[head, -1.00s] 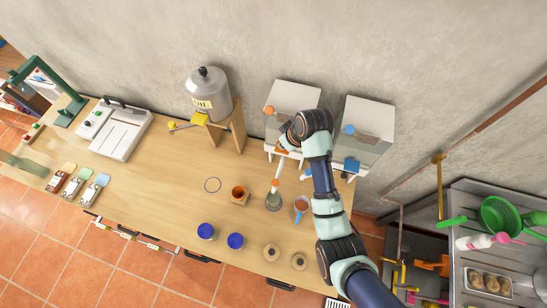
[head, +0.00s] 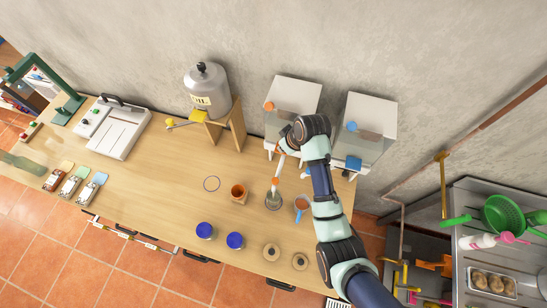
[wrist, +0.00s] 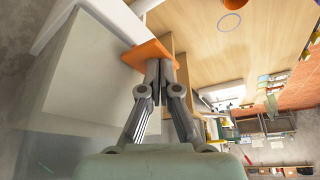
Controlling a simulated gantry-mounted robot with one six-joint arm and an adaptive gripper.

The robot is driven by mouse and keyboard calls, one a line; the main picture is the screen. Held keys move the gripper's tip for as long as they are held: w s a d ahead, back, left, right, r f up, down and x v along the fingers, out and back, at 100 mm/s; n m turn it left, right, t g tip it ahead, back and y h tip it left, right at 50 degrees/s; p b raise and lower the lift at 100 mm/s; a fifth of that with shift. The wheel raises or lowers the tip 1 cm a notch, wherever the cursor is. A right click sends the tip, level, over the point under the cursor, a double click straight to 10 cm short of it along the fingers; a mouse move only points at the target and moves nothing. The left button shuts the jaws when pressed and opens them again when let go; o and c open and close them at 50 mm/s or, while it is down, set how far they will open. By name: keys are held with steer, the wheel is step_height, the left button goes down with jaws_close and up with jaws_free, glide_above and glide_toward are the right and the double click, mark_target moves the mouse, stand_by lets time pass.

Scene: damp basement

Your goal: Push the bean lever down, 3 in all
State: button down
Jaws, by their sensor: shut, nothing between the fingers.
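Two pale box dispensers stand against the wall, the left one (head: 297,92) with an orange knob and the right one (head: 372,110) with a blue knob. Brownish contents show faintly inside. The right one has a blue lever paddle (head: 353,163) at its front. In the wrist view an orange lever paddle (wrist: 146,52) sits on the left dispenser's front. My gripper (wrist: 160,64) is shut and empty, its fingertips at the orange paddle's edge; I cannot tell if they press on it. In the head view my wrist partly hides this paddle and the fingers.
Blue-lidded jars (head: 235,240) are nearer the edge. A metal tank (head: 207,88) stands left; a sink lies right.

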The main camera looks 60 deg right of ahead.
stand_by(0.3)
step_height(320, 180, up, 2)
steer(key=shift+r+p, duration=0.2)
steer(key=shift+p, duration=1.05)
steer(key=shift+r, duration=0.75)
step_height(320, 180, up, 6)
stand_by(0.4)
